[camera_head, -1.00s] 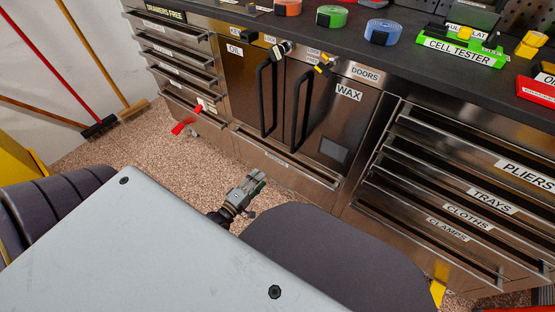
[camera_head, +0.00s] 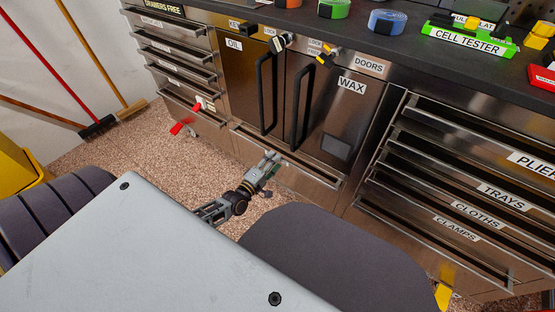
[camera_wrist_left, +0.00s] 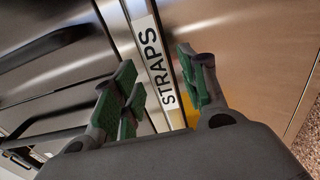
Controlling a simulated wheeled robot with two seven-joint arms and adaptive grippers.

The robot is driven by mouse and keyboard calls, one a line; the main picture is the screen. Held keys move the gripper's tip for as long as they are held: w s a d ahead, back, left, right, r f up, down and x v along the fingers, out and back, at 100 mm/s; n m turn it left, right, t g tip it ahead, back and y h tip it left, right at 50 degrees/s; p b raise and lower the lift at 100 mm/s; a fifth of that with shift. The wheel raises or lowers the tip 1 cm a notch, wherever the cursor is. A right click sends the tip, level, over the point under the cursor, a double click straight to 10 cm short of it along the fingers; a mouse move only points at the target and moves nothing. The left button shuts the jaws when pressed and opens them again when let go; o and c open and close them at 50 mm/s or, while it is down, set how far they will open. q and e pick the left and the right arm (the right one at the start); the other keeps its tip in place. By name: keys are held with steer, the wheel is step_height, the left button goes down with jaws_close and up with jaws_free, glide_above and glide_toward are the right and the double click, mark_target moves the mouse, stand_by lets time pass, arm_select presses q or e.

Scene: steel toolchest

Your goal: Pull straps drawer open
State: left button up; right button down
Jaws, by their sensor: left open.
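The straps drawer (camera_head: 312,186) is the wide low steel drawer under the two dark cabinet doors. It looks shut, and a rail-like handle runs along its top edge. Its white STRAPS label (camera_wrist_left: 158,62) reads clearly in the left wrist view, but my gripper covers it in the head view. My left gripper (camera_head: 270,160) is open in front of the drawer's middle. In the left wrist view its green-padded fingers (camera_wrist_left: 163,88) stand on either side of the label strip. I cannot tell whether they touch the handle. My right gripper is not in view.
Above are the doors with black bar handles (camera_head: 303,105). My grey body covers the foreground.

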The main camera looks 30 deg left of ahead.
arm_select(q)
steer(key=shift+w+d+b, duration=0.1)
steer(key=shift+w+b, duration=0.4)
steer(key=shift+w, duration=1.15)
jaws_close()
